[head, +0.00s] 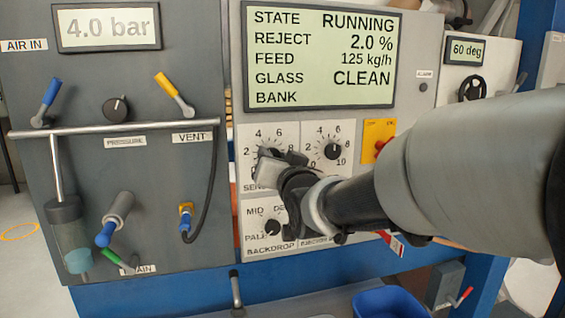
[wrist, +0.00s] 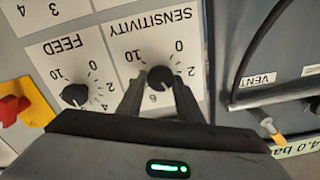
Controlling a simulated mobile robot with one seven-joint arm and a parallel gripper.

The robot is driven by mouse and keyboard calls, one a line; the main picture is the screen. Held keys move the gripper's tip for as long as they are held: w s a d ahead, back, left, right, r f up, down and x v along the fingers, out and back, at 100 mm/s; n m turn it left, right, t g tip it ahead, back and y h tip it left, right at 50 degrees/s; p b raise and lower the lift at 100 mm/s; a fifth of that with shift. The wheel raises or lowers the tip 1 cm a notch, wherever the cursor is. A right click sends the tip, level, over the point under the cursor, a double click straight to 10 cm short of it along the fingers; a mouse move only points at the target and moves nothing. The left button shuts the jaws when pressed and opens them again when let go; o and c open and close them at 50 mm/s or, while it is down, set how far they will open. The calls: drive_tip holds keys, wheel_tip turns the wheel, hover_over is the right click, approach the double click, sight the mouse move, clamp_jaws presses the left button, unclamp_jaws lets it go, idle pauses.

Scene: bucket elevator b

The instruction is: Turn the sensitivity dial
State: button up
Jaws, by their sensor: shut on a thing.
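The sensitivity dial (wrist: 160,79) is a round black knob on a white plate marked 0 to 10, labelled SENSITIVITY. In the wrist view my gripper (wrist: 158,88) has one finger on each side of the knob and is shut on it. In the head view my gripper (head: 277,160) is at the panel over the left dial plate (head: 250,133). It hides the knob and most of the label there. Where the dial's pointer stands cannot be told.
The feed dial (wrist: 75,95) is close beside it. A yellow plate with a red switch (wrist: 14,108) lies beyond. The backdrop dial (head: 271,227) is below my gripper. The display (head: 320,55) above reads RUNNING, reject 2.0 %, feed 125 kg/h, glass CLEAN. A grey air panel (head: 100,180) stands left.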

drive_tip(key=o, duration=1)
drive_tip(key=shift+s, duration=0.1)
drive_tip(key=shift+b+v, duration=1)
drive_tip(key=shift+v, duration=7.6)
drive_tip(key=shift+r, duration=0.1)
